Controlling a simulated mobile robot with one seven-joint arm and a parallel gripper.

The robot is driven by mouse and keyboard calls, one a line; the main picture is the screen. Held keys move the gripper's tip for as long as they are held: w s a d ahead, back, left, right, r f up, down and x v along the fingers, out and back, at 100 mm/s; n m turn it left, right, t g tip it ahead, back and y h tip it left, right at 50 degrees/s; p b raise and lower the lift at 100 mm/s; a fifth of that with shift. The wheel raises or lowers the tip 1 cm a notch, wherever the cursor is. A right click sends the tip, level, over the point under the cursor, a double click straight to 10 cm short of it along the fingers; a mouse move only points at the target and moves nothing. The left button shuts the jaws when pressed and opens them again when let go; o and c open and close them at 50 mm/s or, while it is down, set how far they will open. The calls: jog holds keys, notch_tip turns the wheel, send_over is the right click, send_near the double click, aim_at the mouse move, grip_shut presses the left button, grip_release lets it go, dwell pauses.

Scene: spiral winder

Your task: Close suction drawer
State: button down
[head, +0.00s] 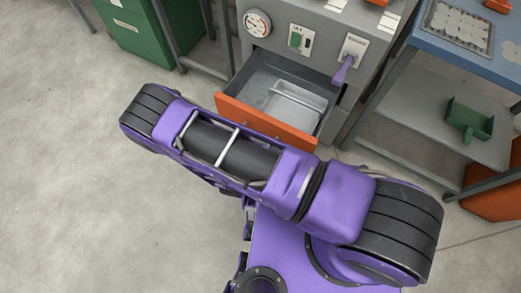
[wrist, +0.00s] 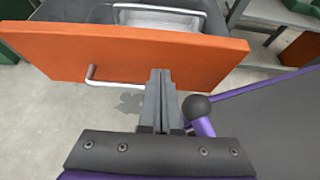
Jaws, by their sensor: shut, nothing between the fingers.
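The suction drawer stands pulled out of the grey machine in the head view, with its orange front (head: 265,122) facing me. A clear or pale tray (head: 295,103) lies inside it. In the wrist view the orange front (wrist: 190,55) spans the upper part, slightly tilted, with a silver bar handle (wrist: 112,83) on it. My gripper (wrist: 160,73) is shut and empty. Its fingertips are in front of the drawer front, at the right end of the handle; I cannot tell whether they touch. In the head view my arm hides the gripper and the handle.
The grey machine carries a gauge (head: 257,23), a green switch (head: 296,40) and a purple lever (head: 343,70) above the drawer. The floor at left is clear.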

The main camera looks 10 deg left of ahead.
aim_at(278, 129)
jog(key=w, duration=0.1)
jog(key=w+d, duration=0.1)
jog(key=w, duration=0.3)
jog(key=shift+d+f, duration=0.35)
